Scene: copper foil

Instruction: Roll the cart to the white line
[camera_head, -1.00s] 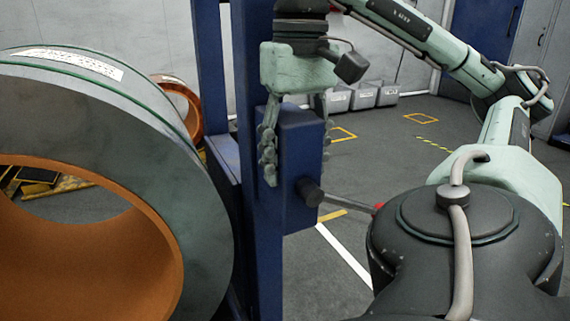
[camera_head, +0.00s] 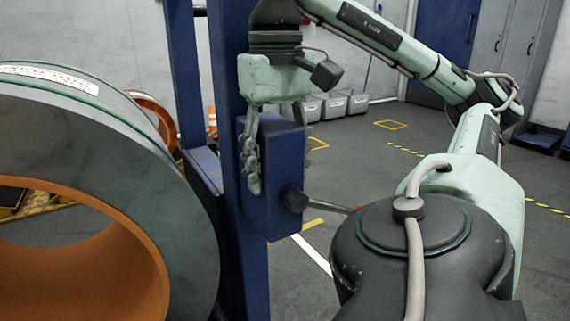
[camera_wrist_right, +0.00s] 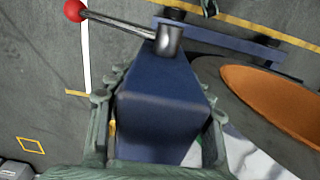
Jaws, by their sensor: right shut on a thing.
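The cart is a blue steel frame (camera_head: 230,130) carrying a big coil (camera_head: 185,185) with an orange inner ring. My right gripper (camera_head: 275,140) points down with its fingers on either side of the blue box (camera_head: 280,185) on the cart's post. In the right wrist view the fingers (camera_wrist_right: 158,112) hold the blue box (camera_wrist_right: 160,85) between them. A lever with a red knob (camera_wrist_right: 73,11) sticks out of the box. The white line (camera_head: 313,255) lies on the floor just right of the box, partly hidden; it also shows in the wrist view (camera_wrist_right: 86,60). The left gripper is out of view.
Grey bins (camera_head: 335,105) stand along the back wall. An orange cone (camera_head: 212,120) and another coil (camera_head: 155,115) are behind the cart. Blue and grey cabinets (camera_head: 495,50) stand at the back right. Yellow marks (camera_head: 390,125) and striped tape (camera_head: 405,149) lie on open floor.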

